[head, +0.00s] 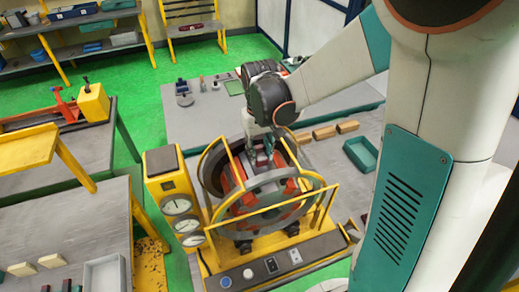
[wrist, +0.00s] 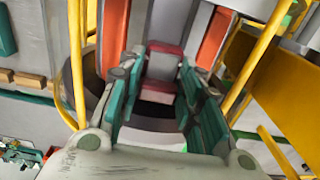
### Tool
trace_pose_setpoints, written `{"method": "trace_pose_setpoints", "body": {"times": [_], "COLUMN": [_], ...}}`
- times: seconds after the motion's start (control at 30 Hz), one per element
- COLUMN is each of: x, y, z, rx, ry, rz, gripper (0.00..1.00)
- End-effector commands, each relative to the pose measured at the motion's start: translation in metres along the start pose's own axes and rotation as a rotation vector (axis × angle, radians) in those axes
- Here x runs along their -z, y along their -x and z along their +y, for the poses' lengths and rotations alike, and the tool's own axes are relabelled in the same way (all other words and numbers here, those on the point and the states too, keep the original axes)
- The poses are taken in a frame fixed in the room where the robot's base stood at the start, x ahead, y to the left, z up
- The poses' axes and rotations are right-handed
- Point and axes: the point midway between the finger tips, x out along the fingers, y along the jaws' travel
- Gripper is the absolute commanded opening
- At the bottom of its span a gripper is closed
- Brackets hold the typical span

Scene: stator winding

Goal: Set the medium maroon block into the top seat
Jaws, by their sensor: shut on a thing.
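My gripper (head: 260,155) reaches down into the upper part of the round stator frame (head: 275,178). In the wrist view its green-padded fingers (wrist: 161,85) are closed on the medium maroon block (wrist: 165,50), which shows maroon at its far end and grey on its face. The block lies between an orange bar on the left (wrist: 115,35) and one on the right (wrist: 217,35). The top seat is mostly hidden behind the gripper and block. I cannot tell whether the block touches it.
Yellow guard rails (head: 318,205) surround the stator. A gauge post (head: 175,200) stands at its left and a control panel (head: 265,268) in front. Tan blocks (head: 325,132) and a teal tray (head: 360,153) lie on the grey table to the right.

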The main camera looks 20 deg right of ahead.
Motion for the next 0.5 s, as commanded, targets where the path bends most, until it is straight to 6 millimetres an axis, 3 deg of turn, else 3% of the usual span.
{"method": "trace_pose_setpoints", "body": {"times": [0.5], "x": [-0.0002], "y": [-0.0056], "z": [0.0000], "rx": [0.000], "ry": [0.000], "rz": [0.000], "gripper": [0.00]}}
